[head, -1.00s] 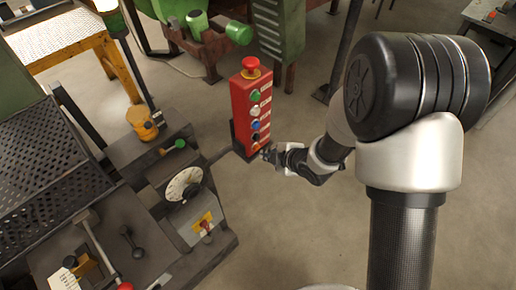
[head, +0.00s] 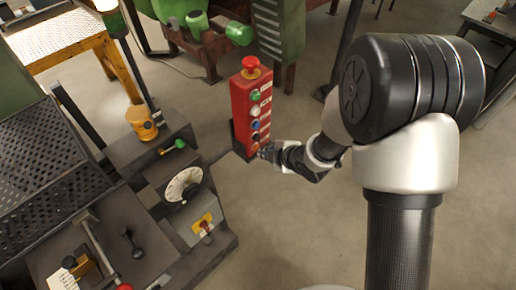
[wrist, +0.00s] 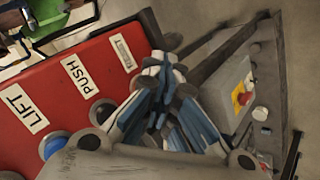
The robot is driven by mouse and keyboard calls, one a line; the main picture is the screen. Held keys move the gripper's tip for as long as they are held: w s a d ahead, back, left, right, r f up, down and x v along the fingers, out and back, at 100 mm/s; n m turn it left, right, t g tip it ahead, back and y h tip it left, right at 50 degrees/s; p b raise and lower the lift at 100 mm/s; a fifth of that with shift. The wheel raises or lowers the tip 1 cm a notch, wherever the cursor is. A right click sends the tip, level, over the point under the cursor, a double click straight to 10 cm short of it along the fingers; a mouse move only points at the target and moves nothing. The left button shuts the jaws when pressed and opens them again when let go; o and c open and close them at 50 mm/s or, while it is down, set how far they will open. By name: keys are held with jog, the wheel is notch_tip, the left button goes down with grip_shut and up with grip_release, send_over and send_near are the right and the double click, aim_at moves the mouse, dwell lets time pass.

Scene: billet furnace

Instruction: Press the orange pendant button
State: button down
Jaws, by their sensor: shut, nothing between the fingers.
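The red pendant box (head: 243,105) stands upright in the head view, with a red mushroom knob (head: 250,66) on top and a column of green, white, blue and dark buttons. It also fills the left of the wrist view (wrist: 90,55), with labels reading LIFT and PUSH and a blue button (wrist: 54,146). I cannot make out an orange button; the lowest part of the panel is partly hidden by my gripper. My gripper (head: 264,152) is at the pendant's lower end. In the wrist view its fingers (wrist: 160,100) are shut and empty; contact with the panel cannot be told.
A dark machine stand with a white dial (head: 184,185) and a red-handled switch on a yellow plate (head: 204,228) stands left of the pendant. A yellow lamp-like part (head: 141,122) is behind it. Green machinery (head: 279,30) is at the back.

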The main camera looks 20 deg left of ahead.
jog(key=shift+w+a, duration=0.1)
jog(key=shift+a, duration=0.15)
jog(key=shift+d, duration=0.15)
dwell(0.3)
jog(key=shift+s+d, duration=0.35)
jog(key=shift+d, duration=0.4)
jog(key=d, duration=0.1)
jog(key=s+d+b, duration=0.1)
jog(key=d, duration=0.1)
jog(key=s+d, duration=0.1)
jog(key=shift+d, duration=0.3)
dwell(0.6)
